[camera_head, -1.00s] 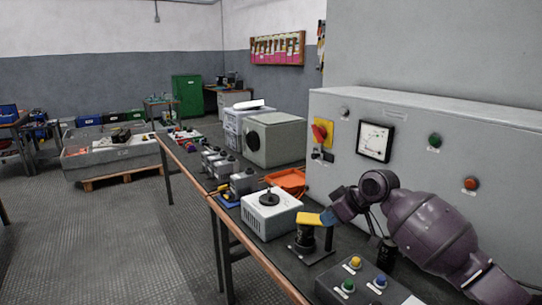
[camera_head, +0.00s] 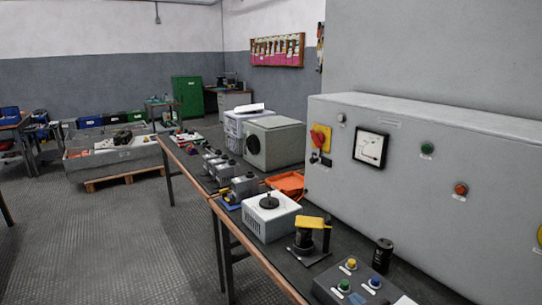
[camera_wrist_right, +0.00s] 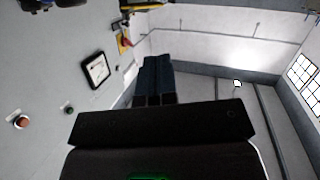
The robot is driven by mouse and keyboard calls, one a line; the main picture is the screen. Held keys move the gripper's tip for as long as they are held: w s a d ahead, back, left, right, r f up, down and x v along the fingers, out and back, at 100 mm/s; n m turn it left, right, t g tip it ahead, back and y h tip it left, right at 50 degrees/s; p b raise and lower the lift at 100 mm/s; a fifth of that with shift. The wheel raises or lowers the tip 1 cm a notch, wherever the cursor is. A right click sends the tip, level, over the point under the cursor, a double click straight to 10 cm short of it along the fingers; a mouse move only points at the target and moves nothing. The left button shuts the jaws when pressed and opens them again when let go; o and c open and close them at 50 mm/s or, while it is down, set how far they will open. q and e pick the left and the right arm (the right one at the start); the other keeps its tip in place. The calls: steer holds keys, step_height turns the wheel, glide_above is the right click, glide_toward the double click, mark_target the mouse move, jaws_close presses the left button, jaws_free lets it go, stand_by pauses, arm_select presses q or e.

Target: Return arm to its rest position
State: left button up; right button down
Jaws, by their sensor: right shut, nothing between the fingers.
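My right gripper (camera_wrist_right: 155,80) shows in the right wrist view as two dark blue fingers side by side, shut and empty. It is tilted relative to the room and clear of the bench. In the head view no arm of mine shows. My left gripper is not in view. The grey cabinet (camera_head: 405,185) stands at the right, with a square dial gauge (camera_head: 370,148), a red-and-yellow switch (camera_head: 320,138) and green and red buttons; its front also shows in the right wrist view (camera_wrist_right: 50,75).
On the bench stand a black device with a yellow handle (camera_head: 312,223), a white box with a black knob (camera_head: 270,216), a button box (camera_head: 355,282), a black cylinder (camera_head: 383,255) and an orange tray (camera_head: 287,183). The floor (camera_head: 120,240) at left is open.

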steer(key=s+d+f+m+g+h, duration=0.1)
steer(key=s+f, duration=0.3)
steer(key=s, duration=0.5)
steer(key=s+d+f+m+g+h+p, duration=0.1)
steer(key=s+d+f, duration=0.3)
steer(key=s, duration=0.6)
steer(key=s+d+f+m+g+h+p, duration=0.1)
steer(key=s+d+f+m+g+h, duration=0.1)
steer(key=s+f, duration=0.3)
steer(key=s+d, duration=0.1)
steer(key=s, duration=0.3)
steer(key=shift+s+f+h, duration=0.2)
steer(key=shift+s+h, duration=0.1)
steer(key=shift+s, duration=0.05)
steer(key=shift+w, duration=0.1)
